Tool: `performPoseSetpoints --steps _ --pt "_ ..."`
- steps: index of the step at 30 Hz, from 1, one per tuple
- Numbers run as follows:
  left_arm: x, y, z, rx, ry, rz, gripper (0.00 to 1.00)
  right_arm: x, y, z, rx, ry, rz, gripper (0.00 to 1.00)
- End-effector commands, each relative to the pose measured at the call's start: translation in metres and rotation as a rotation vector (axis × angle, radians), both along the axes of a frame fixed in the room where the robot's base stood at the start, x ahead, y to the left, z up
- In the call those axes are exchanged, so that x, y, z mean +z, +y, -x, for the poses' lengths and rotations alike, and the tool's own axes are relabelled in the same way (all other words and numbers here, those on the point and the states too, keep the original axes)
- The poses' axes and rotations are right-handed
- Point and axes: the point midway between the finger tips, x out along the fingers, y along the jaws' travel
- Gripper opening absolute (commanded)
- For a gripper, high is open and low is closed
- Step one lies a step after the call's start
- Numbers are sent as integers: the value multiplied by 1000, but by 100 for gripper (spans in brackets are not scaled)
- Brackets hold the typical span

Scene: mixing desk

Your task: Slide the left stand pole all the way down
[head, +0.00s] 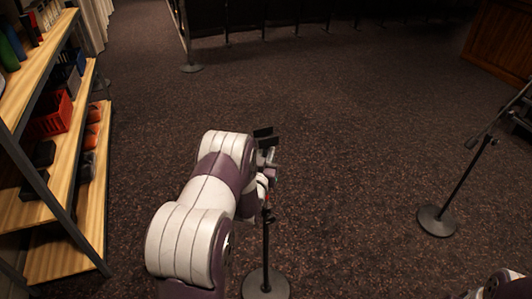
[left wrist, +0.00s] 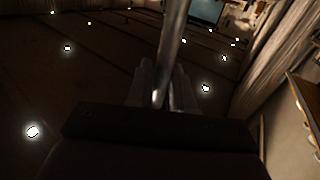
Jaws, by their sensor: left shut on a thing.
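The left stand is a thin dark pole (head: 266,240) rising from a round grey base (head: 265,286) at the bottom middle of the head view. My left gripper (head: 268,158) is at the upper part of this stand, and the arm partly hides the contact. In the left wrist view, the shiny metal pole (left wrist: 173,45) runs up from between the fingers of the left gripper (left wrist: 160,92). The left gripper is shut on the pole. Only a piece of my right arm shows at the bottom right corner of the head view, and its gripper is out of the picture.
A second stand (head: 462,185) with a round base and tilted boom stands at the right. A wooden shelf unit (head: 72,165) with a red basket (head: 50,117) and other items is at the left. The carpet between is clear.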

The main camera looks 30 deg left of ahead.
Motion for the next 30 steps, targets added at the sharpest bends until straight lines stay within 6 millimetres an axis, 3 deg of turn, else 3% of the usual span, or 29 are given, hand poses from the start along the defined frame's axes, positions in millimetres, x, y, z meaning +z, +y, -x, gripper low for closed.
performPoseSetpoints --steps 1,6,12,21,30 --pt "-43 -1 2 -1 16 5 0 -35 0 0 0 0 0 0" --pt "-96 -1 3 -1 19 5 0 -82 0 0 0 0 0 0" --pt "-143 -1 3 -1 20 7 0 -122 0 0 0 0 0 0" --pt "-179 -1 3 -1 20 7 0 -150 0 0 0 -1 0 0" --pt "-184 -2 3 -1 22 7 0 -153 0 0 0 -1 0 0"
